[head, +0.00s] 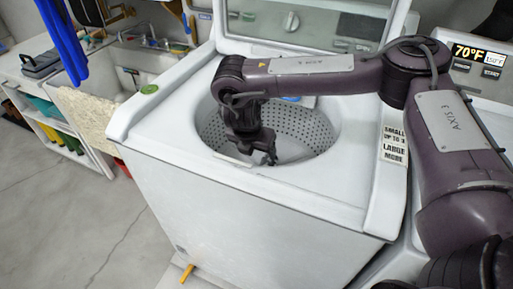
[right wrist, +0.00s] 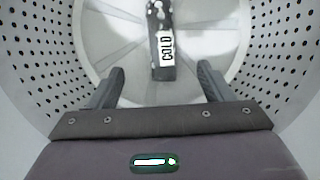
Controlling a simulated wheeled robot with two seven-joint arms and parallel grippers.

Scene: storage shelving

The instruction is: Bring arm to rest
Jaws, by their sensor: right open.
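My right arm reaches in from the right in the head view, and my right gripper (head: 262,157) points down into the drum of a white top-loading washing machine (head: 230,215). In the right wrist view the gripper (right wrist: 158,92) is open, with its two fingers apart and nothing between them. The perforated drum (head: 310,130) surrounds it. A dark post with a "COLD" label (right wrist: 161,45) shows at the drum's bottom, beyond the fingertips. My left gripper is not in view.
A second appliance with a "70°F" display (head: 470,53) is at right. A sink and shelves (head: 60,130) are at left, with clear floor (head: 60,220) in front.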

